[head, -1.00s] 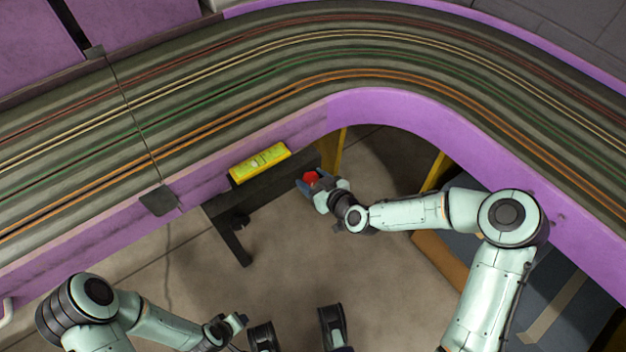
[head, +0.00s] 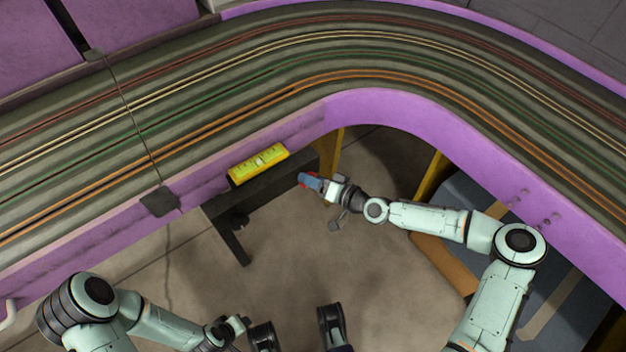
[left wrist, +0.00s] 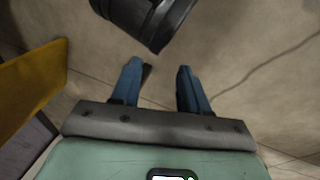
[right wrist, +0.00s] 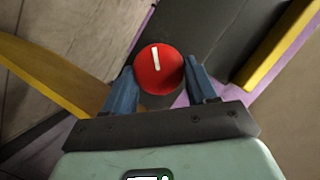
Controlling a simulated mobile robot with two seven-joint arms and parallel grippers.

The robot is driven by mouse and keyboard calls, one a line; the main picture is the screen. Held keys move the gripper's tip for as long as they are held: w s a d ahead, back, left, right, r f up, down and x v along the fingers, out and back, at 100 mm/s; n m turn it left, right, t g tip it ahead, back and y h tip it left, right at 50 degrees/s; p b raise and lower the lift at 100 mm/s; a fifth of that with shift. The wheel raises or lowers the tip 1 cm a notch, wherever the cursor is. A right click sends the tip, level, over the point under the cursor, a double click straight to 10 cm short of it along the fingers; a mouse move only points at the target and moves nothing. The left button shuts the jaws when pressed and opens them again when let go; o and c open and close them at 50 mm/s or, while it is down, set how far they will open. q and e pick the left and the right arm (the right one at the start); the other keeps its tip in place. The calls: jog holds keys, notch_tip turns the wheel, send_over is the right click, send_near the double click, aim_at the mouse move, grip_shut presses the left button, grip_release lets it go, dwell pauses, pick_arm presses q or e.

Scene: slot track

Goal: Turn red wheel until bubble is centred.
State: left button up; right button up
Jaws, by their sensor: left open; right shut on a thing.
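The red wheel (right wrist: 160,72) shows in the right wrist view as a round disc with a white mark. It sits between the blue fingers of my right gripper (right wrist: 156,90), which is shut on it. In the head view the right gripper (head: 311,182) covers most of the wheel, at the right end of a dark beam. The yellow spirit level (head: 258,164) lies on that beam beside the purple track wall. Its bubble is too small to place exactly. My left gripper (head: 236,326) is open and empty; its spread fingers also show in the left wrist view (left wrist: 160,85).
The curved slot track (head: 330,60) runs behind the level, edged by a purple wall (head: 390,108). A yellow support (head: 330,152) stands just right of the wheel. The dark beam has a leg (head: 235,240) below it. The floor in front is clear.

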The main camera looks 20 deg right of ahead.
pick_arm(q)
jog(key=shift+w+a+f+t+b, duration=0.15)
jog(key=shift+w+a+f+b, duration=0.15)
jog(key=shift+w, duration=0.15)
jog(key=shift+w+a+f+t+b, duration=0.15)
jog(key=shift+w+a+f, duration=0.1)
jog(key=shift+w, duration=0.2)
pick_arm(e)
jog(key=shift+d+f+m+y, duration=0.15)
jog(key=shift+m+y, duration=0.25)
jog(key=shift+m, duration=0.4)
jog(key=o, duration=1)
jog(key=shift+s, duration=0.1)
pick_arm(q)
jog(key=shift+g, duration=0.6)
jog(key=s, duration=0.1)
jog(key=s+d+r+p, duration=0.2)
jog(key=shift+s+r, duration=0.25)
jog(key=shift+s, duration=0.15)
pick_arm(e)
jog(key=v, duration=1.3)
jog(key=shift+s, duration=0.1)
